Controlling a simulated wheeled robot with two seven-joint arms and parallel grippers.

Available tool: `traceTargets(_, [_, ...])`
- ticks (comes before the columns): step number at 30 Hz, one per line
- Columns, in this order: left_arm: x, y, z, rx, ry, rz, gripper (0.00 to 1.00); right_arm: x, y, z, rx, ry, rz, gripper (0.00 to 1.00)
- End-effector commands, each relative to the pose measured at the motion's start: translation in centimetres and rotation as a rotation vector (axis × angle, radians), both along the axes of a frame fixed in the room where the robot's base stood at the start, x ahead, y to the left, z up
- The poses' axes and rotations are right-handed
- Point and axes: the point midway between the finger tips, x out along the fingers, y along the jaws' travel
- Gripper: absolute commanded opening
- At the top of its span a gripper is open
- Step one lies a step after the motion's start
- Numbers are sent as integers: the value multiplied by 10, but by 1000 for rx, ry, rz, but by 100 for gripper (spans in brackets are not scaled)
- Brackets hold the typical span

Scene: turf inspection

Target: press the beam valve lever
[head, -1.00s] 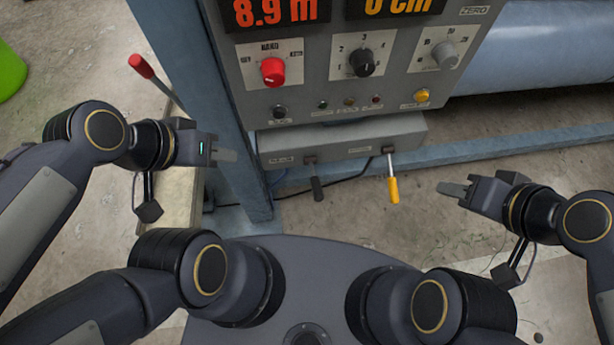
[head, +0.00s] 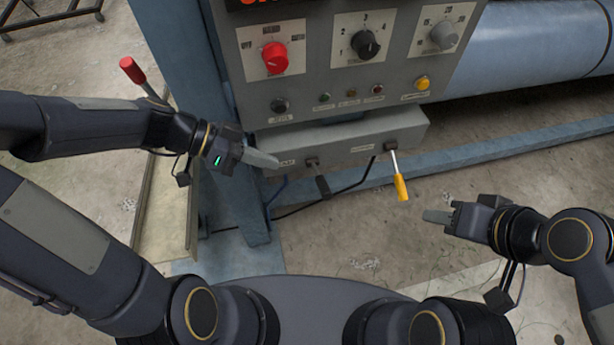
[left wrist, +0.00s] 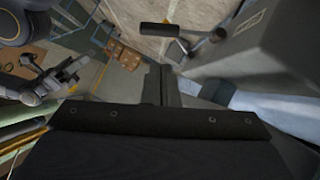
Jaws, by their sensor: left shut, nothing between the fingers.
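Two levers hang from a grey valve box (head: 340,143) under the control panel. The left lever (head: 321,186) has a black handle. The right lever (head: 399,186) has a yellow handle. The label by the black lever is partly covered by my left gripper and seems to end in "AM". My left gripper (head: 263,158) is shut and empty, just left of the black lever and apart from it. In the left wrist view a dark handle (left wrist: 160,30) shows ahead of the shut fingers (left wrist: 160,85). My right gripper (head: 437,216) looks shut and empty, right of and below the yellow lever.
The control panel (head: 310,90) with a red knob (head: 275,57) and other knobs stands above the box. A blue post (head: 245,205) and a red-handled lever (head: 132,70) are at left. A blue floor rail (head: 480,153) runs right. Floor below the levers is clear.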

Motion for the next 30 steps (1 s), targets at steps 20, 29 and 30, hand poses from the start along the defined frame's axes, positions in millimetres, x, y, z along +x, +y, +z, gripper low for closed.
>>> traceTargets(20, [1, -57, -33, 1, 5, -4, 0, 0, 0, -2, 0, 0, 0, 37])
traceTargets(29, [3, -84, -49, 2, 2, 0, 0, 0, 0, -4, 0, 0, 0, 37])
traceTargets(30, [3, -85, -50, 3, 2, 1, 0, 0, 0, -4, 0, 0, 0, 37])
